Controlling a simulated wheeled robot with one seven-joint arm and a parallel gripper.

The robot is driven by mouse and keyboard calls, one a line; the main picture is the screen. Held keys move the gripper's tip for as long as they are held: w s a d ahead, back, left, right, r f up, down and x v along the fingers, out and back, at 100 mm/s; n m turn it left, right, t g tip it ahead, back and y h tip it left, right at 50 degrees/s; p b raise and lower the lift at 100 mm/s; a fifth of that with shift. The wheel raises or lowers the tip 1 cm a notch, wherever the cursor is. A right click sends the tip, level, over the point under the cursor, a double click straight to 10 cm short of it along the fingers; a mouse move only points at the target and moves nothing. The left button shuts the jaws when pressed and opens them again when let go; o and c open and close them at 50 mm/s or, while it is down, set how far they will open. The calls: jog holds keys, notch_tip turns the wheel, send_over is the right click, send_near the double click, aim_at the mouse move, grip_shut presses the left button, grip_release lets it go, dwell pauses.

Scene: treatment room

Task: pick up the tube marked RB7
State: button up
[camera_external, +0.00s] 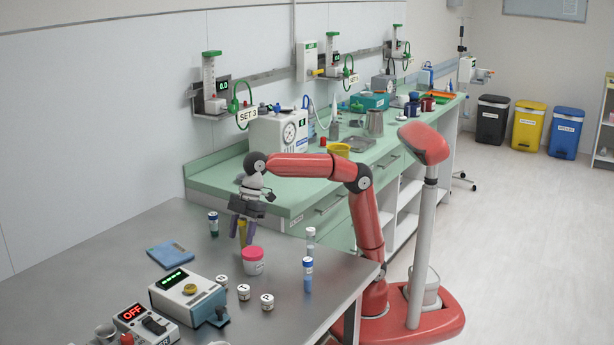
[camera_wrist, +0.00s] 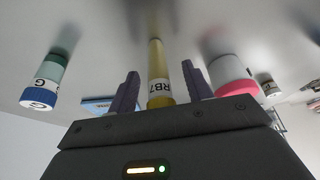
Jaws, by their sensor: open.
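The tube marked RB7 (camera_wrist: 157,88) stands between my two fingers in the wrist view, its yellow body and white label visible. In the external view a bit of the yellow tube (camera_external: 242,236) shows between the fingers. My gripper (camera_external: 242,228) points down over the metal table with its purple fingers open, one on each side of the tube. In the wrist view, gaps show between the tube and both fingers of my gripper (camera_wrist: 160,72).
A blue-capped tube (camera_external: 213,223) stands left of my gripper, and a pink-lidded jar (camera_external: 253,262) stands close in front. Two more tubes (camera_external: 308,274) (camera_external: 310,238) stand to the right.

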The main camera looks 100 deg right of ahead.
jog(key=shift+w+a+f, duration=0.1)
jog(key=shift+f, duration=0.2)
jog(key=shift+c, duration=0.4)
jog(key=c, duration=1)
